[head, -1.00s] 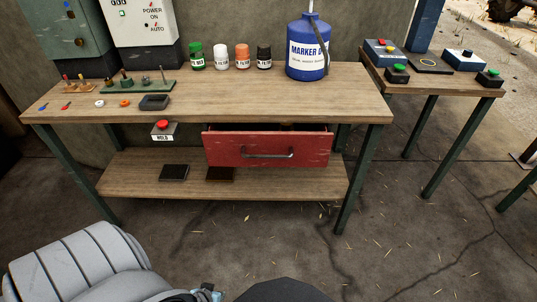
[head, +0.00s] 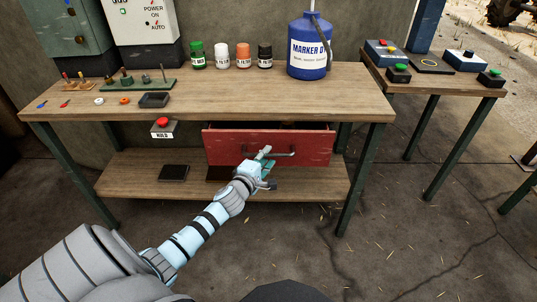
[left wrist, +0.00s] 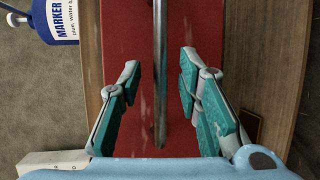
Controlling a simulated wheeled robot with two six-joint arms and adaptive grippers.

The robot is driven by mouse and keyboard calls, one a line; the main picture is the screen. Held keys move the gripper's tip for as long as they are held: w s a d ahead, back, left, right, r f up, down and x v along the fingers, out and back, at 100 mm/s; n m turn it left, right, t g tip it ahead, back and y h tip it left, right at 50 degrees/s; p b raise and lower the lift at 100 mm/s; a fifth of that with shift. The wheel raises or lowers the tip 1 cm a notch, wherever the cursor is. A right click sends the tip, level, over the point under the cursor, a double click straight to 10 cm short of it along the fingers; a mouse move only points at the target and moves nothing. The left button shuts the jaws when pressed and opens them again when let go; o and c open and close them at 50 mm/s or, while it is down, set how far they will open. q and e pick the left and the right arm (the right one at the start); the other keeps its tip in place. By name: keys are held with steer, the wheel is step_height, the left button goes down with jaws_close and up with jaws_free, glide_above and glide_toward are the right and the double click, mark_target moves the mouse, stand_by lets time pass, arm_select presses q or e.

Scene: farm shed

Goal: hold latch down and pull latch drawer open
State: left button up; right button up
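The red drawer (head: 222,145) under the workbench stands partly out, with a dark gap above its front. Its metal bar handle (head: 287,154) runs across the front. My right gripper is not in view.
The workbench top (head: 220,100) carries several small bottles, a blue marker jug (head: 309,60), pegs on racks and a dark tray (head: 154,100). A lower shelf (head: 310,185) lies under the drawer. A side table with buttons stands right. The floor in front is clear.

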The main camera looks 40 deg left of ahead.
arm_select(q)
steer(key=shift+x, duration=1.1)
jaws_close()
